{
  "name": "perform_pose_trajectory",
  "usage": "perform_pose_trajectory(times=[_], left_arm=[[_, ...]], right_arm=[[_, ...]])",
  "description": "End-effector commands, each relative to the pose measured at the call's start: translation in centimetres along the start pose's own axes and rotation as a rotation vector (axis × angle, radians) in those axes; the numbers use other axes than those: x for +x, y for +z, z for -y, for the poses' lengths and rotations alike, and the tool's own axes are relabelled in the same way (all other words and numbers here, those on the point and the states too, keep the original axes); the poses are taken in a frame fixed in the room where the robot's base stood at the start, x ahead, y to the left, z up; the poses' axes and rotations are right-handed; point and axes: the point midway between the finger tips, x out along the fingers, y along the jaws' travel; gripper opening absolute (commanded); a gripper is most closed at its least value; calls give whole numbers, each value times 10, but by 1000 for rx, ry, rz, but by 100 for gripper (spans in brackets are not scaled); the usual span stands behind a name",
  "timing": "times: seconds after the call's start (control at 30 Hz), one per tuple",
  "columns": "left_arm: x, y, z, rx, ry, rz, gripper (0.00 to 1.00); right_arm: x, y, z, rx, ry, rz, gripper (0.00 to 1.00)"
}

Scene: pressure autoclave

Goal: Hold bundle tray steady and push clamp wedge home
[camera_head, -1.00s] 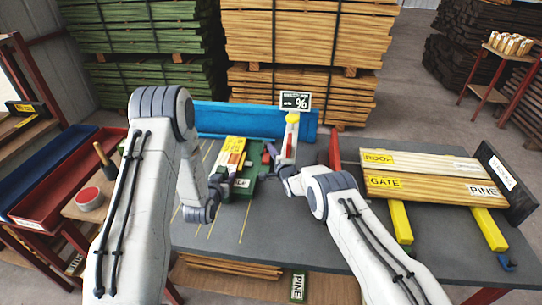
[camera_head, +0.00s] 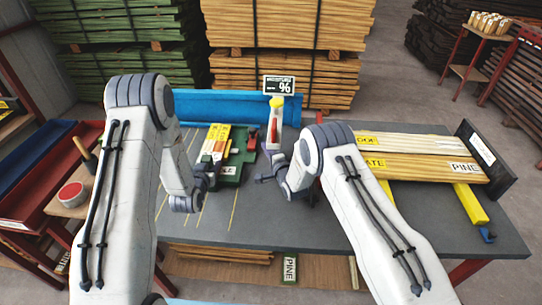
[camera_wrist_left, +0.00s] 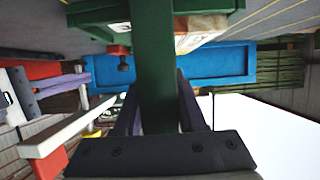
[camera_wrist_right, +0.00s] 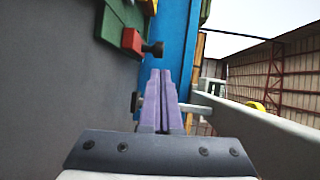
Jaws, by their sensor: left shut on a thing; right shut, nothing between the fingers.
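The green bundle tray (camera_head: 231,174) lies on the grey table with a bundle of labelled wood pieces (camera_head: 216,141) in it. My left gripper (camera_head: 211,172) is at the tray's near side. In the left wrist view its fingers are shut around a green bar of the tray (camera_wrist_left: 155,55). The red clamp wedge (camera_head: 252,140) is at the tray's right side; in the right wrist view the red block (camera_wrist_right: 131,41) has a dark knob facing right. My right gripper (camera_head: 260,179) is shut and empty, to the right of the tray and nearer me than the wedge, apart from it.
A white meter with a yellow top (camera_head: 275,125) stands right of the tray, before a % sign (camera_head: 279,85). A blue bin (camera_head: 235,105) lies behind. Labelled boards (camera_head: 420,165) rest on yellow supports at the right. The table front between the arms is clear.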

Motion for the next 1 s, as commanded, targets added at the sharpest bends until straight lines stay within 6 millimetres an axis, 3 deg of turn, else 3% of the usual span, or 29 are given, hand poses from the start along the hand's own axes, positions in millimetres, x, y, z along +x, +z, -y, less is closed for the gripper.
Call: perform_pose_trajectory(times=[0.1,0.3,0.8,0.83,0.9,1.0], left_arm=[[0,1,-1,1,3,3,0],[0,1,-1,1,3,2,0],[0,0,-2,2,5,0,0],[0,0,-2,2,5,0,44],[0,0,-2,2,5,0,70],[0,0,-1,1,4,0,75]], right_arm=[[-20,0,0,1,1,0,0],[-43,0,0,0,1,1,0],[-49,1,0,0,0,1,0],[-49,1,0,0,0,1,0],[-49,1,0,0,0,1,0],[-49,1,0,0,0,1,0]])
